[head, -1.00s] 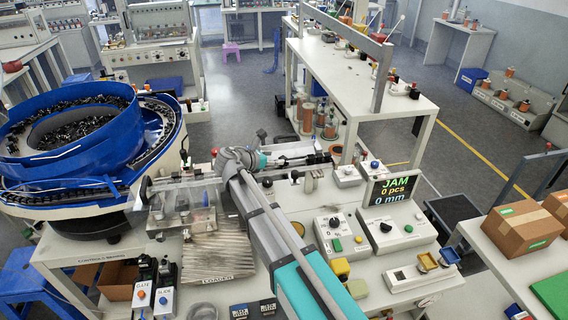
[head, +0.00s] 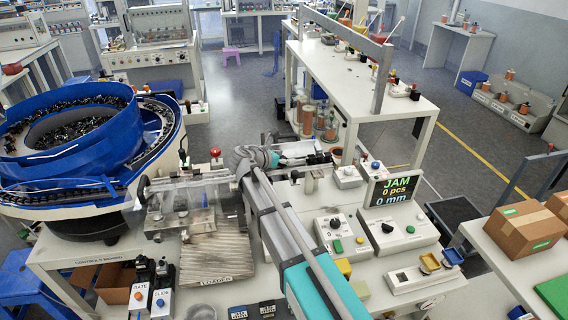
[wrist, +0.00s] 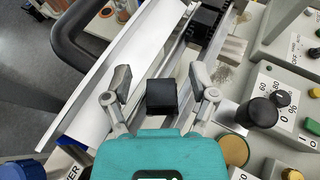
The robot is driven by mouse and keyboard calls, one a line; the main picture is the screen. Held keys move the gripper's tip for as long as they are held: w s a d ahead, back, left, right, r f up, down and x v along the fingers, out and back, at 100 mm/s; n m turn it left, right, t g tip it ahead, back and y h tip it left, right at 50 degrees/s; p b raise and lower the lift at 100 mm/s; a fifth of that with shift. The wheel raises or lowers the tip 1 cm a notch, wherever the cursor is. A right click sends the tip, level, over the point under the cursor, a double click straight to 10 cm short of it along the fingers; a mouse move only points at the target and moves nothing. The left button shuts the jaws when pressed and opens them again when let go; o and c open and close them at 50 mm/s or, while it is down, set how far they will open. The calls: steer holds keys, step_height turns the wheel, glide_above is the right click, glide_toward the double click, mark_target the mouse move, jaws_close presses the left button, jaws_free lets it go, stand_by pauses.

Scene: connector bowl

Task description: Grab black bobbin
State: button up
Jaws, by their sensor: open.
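My gripper (wrist: 160,78) is open in the wrist view, its two grey fingers spread apart. A small black block-like piece (wrist: 161,97) shows between the fingers, with visible gaps on both sides. It may be the black bobbin, but I cannot tell for sure, nor how far below the fingers it lies. In the head view my gripper (head: 303,160) is small and points right above the back of the workbench. I cannot make out the bobbin there.
Black blocks (wrist: 206,20) sit along a metal rail beyond the fingers. A control box with a black knob (wrist: 261,112) stands close on the right. A blue bowl feeder (head: 70,165), a JAM display (head: 393,189) and a raised white shelf (head: 350,85) surround the arm.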

steer(key=shift+c, duration=0.2)
steer(key=c, duration=0.9)
steer(key=shift+r, duration=0.15)
step_height(320, 180, up, 3)
steer(key=p, duration=0.3)
steer(key=r+p+v, duration=0.1)
steer(key=p+v, duration=0.2)
steer(key=v, duration=0.2)
steer(key=w+r+p+v, duration=0.1)
steer(key=p+v, duration=0.2)
steer(key=v, duration=0.3)
steer(key=r+p+v, duration=0.1)
steer(key=p+v, duration=0.3)
steer(key=v, duration=0.1)
steer(key=shift+s+d+r, duration=0.1)
steer(key=shift+r, duration=0.25)
